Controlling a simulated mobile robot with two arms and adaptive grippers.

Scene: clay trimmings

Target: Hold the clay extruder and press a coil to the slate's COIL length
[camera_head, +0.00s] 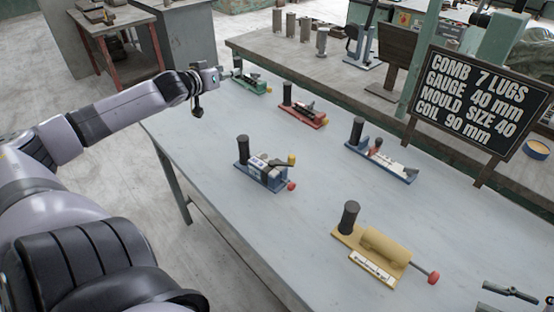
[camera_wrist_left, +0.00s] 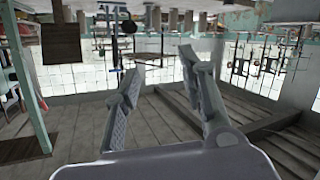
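Dark finger-like parts of my right gripper (camera_head: 510,295) show at the bottom right, cut off.
Other handled devices stand on the table: a green one (camera_head: 247,83), a red one (camera_head: 303,112), a blue one (camera_head: 264,172) and a blue-grey one (camera_head: 381,161). Bare tabletop (camera_head: 310,200) separates them. A shelf with metal cylinders (camera_head: 305,30) runs behind.

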